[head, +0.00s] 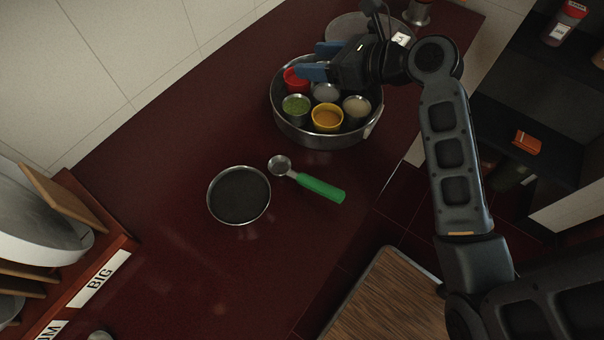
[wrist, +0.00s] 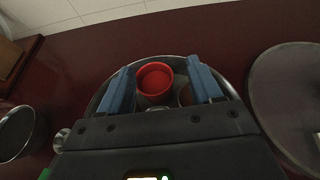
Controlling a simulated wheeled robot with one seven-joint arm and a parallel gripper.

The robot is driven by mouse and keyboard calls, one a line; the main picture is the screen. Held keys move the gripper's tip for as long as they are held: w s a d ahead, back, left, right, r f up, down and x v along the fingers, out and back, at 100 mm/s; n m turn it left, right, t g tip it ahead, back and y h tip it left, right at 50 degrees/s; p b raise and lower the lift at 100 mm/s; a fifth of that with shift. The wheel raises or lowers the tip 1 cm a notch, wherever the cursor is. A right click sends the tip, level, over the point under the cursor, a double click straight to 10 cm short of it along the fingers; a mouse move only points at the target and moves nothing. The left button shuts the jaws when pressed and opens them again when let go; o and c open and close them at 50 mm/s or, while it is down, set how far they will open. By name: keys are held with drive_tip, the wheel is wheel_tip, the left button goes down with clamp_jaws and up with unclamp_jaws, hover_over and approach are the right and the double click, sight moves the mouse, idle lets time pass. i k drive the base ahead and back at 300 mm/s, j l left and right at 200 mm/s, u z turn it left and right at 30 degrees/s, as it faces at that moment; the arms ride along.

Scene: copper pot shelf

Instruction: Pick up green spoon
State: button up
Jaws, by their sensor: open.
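The green spoon (head: 318,187) lies on the dark red counter, with its metal bowl end at the left and its green handle toward the lower right. In the wrist view a bit of its metal bowl (wrist: 60,138) shows at the lower left, and most of it is hidden behind my gripper. My gripper (head: 319,60) is open and empty, with blue fingers, above the far part of the round metal pan. In the wrist view the fingers (wrist: 160,90) stand on either side of a red cup (wrist: 155,78), apart from the spoon.
The metal pan (head: 318,140) holds several small cups. A round dark bowl (head: 239,195) stands left of the spoon. A rack labelled BIG (head: 100,280) is at lower left. A glass lid (wrist: 290,95) lies right of the pan. The counter (head: 175,150) is clear at upper left.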

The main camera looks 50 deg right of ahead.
sight(279, 165)
drive_tip(key=k+l, duration=0.1)
drive_tip(key=k, duration=0.4)
drive_tip(key=k+l, duration=0.1)
drive_tip(key=k, duration=0.4)
